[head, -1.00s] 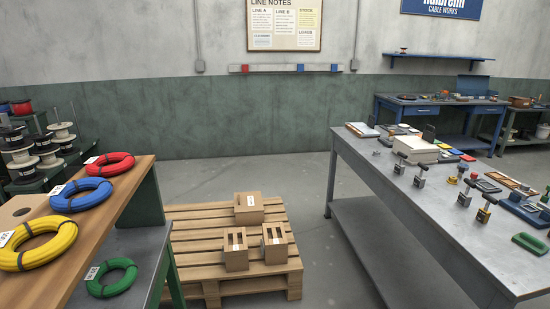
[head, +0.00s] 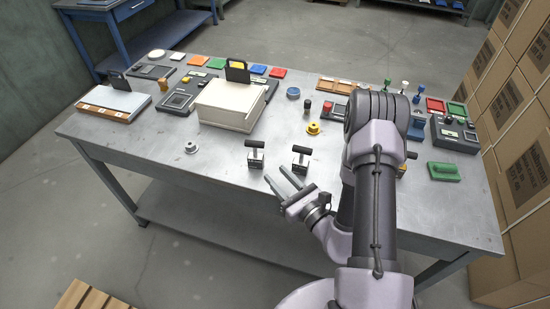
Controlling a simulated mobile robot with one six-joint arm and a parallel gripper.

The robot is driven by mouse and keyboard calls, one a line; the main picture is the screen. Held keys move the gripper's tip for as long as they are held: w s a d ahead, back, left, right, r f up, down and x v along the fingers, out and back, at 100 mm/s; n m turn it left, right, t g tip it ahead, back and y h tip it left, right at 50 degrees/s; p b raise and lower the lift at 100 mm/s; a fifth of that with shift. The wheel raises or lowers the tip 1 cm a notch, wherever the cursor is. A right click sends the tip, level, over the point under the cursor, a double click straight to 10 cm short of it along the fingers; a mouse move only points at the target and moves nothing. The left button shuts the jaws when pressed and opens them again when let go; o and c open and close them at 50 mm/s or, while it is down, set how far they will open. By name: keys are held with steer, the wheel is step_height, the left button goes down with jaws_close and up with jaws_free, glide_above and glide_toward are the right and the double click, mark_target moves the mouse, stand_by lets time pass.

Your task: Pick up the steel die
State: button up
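A small round grey metal piece (head: 191,148) with a stepped top, which looks like the steel die, sits on the grey workbench (head: 150,165) left of centre. A similar gold-coloured piece (head: 313,128) stands further right. My gripper (head: 275,173) is open and empty near the bench's front edge, its two fingers apart. It is to the right of the grey piece, clearly apart from it. Two dark T-handled stamps, one on the left (head: 255,155) and one on the right (head: 300,158), stand just beyond the fingers.
A cream box (head: 232,104) stands behind the grey piece. A white-topped block (head: 114,101) lies at the left. Bench surface around the grey piece is clear.

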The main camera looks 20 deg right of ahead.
mark_target(250, 145)
steer(key=x, duration=0.5)
steer(key=b+x, duration=0.1)
steer(key=x, duration=0.4)
steer(key=r+x, duration=0.1)
steer(key=x, duration=0.4)
steer(key=shift+a, duration=0.1)
steer(key=shift+r, duration=0.1)
jaws_close()
stand_by(0.6)
